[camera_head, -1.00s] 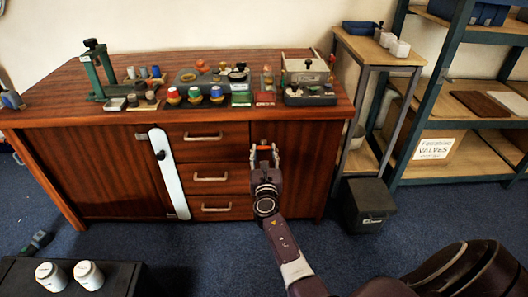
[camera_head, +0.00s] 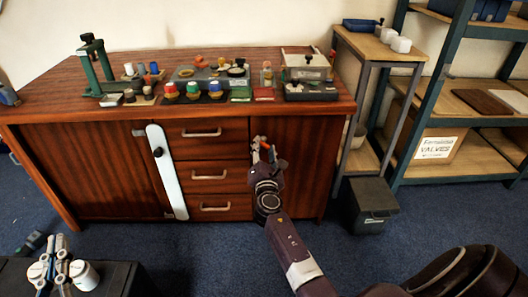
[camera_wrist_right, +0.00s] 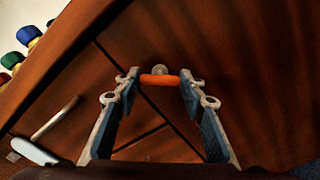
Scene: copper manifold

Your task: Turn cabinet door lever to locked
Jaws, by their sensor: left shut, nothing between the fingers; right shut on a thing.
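The orange cabinet door lever (camera_wrist_right: 160,80) sits on the brown right-hand door (camera_head: 310,170) of the wooden cabinet. In the right wrist view it lies across the gap between my fingertips, with a round pale pivot behind it. My right gripper (camera_head: 264,148) is shut on the lever and appears tilted against the door in the head view; it also shows in the right wrist view (camera_wrist_right: 160,82). The fingers partly hide the lever in the head view. My left gripper (camera_head: 62,245) is shut and empty at the lower left, over a dark surface beside two white jars (camera_head: 86,276).
The cabinet top (camera_head: 50,100) holds colored knobs, a green press (camera_head: 95,65) and boxes. Drawers with metal handles (camera_head: 210,176) and a white bar (camera_head: 167,170) are left of the lever. A dark bin (camera_head: 370,205) and shelves stand at right.

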